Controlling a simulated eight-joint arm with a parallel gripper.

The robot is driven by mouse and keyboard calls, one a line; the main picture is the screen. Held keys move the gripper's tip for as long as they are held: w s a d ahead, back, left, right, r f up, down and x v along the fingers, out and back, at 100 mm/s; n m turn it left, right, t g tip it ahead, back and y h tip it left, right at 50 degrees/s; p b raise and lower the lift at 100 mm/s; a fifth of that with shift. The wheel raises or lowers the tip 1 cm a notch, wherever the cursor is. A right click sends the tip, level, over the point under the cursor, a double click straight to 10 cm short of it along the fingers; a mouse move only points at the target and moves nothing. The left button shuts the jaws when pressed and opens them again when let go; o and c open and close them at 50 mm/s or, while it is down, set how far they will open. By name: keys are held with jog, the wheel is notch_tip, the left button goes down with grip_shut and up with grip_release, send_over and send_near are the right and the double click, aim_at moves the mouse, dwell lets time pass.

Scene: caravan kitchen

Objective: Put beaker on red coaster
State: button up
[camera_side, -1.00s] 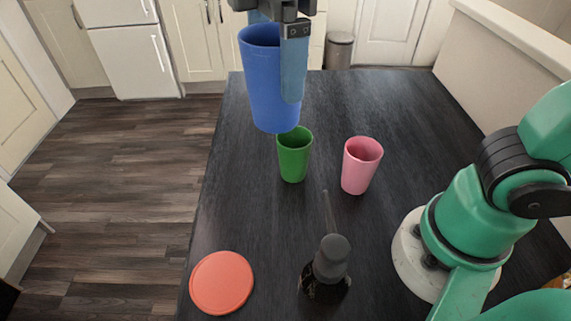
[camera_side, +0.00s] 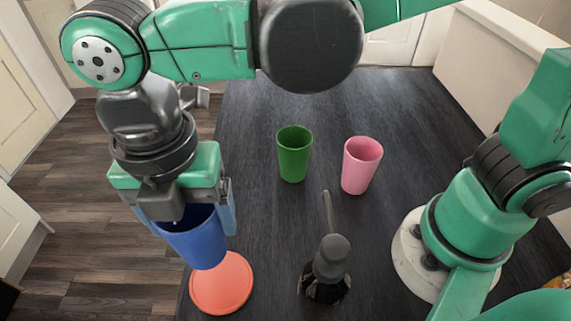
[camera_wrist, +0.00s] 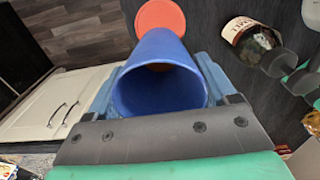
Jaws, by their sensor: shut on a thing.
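A blue beaker (camera_side: 197,240) is held in my gripper (camera_side: 192,212), which is shut on it with one finger on each side. The beaker is close to upright, a little tilted. In the side view its lower end overlaps the far left edge of the red coaster (camera_side: 222,285). The coaster lies flat near the table's front left edge. In the wrist view the beaker (camera_wrist: 160,75) shows its open mouth between the fingers, and the coaster (camera_wrist: 160,15) shows beyond its base. The beaker appears to be above the table, apart from the coaster.
A green cup (camera_side: 294,155) and a pink cup (camera_side: 361,166) stand upright farther back on the dark table (camera_side: 255,210). A dark bottle with a spout (camera_side: 328,270) stands right of the coaster. The table's left edge is close to the coaster.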

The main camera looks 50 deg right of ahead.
notch_tip(320, 180, down, 9)
jog(key=shift+r, duration=0.1)
dwell(0.3)
jog(key=shift+f, duration=0.25)
jog(key=o, duration=1.1)
jog(key=shift+r, duration=0.1)
